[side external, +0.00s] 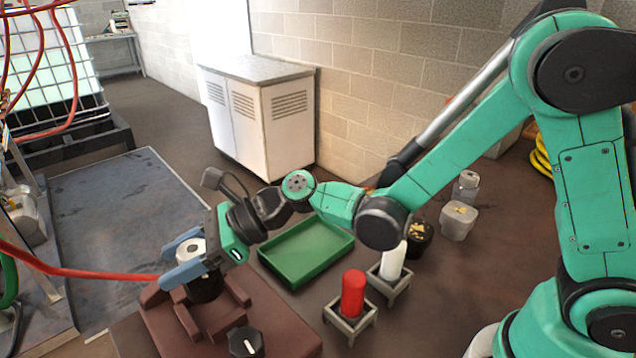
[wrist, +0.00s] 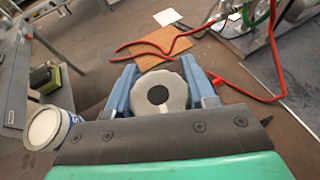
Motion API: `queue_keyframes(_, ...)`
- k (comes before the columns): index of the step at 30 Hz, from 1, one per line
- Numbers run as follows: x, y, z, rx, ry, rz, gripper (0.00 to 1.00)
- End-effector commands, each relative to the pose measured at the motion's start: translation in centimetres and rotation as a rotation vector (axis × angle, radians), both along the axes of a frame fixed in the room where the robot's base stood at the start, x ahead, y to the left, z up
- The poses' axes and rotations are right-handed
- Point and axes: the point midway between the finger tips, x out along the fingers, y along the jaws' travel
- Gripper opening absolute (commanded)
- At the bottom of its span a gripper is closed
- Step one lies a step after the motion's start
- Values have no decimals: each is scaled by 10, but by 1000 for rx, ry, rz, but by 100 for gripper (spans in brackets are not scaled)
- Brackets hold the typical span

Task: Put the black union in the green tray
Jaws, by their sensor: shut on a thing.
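The black union (side external: 207,290) is between the blue fingers of my gripper (side external: 190,262) in the side view. Its dark body shows below the fingers, and a pale ring with a dark centre shows on top. In the wrist view the pale, many-sided face of the union (wrist: 159,91) sits between both fingers of my gripper (wrist: 160,88), which is shut on it. The union is at the brown cradle (side external: 228,318); I cannot tell whether it touches it. The green tray (side external: 305,250) lies empty on the floor to the right of my gripper.
A black knob-like part (side external: 246,342) is at the front of the brown base. Red (side external: 353,292) and white (side external: 393,262) cylinders stand in grey stands right of the tray. A black pot (side external: 419,239) is behind them. A red hose (side external: 90,274) runs close to my gripper.

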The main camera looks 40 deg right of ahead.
Motion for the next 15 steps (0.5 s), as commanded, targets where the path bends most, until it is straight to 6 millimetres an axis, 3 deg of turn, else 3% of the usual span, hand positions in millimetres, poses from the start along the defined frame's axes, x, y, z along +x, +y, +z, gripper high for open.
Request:
queue_keyframes(9,-1,0,78,1,0,0,0)
queue_keyframes(15,0,0,117,1,0,0,0)
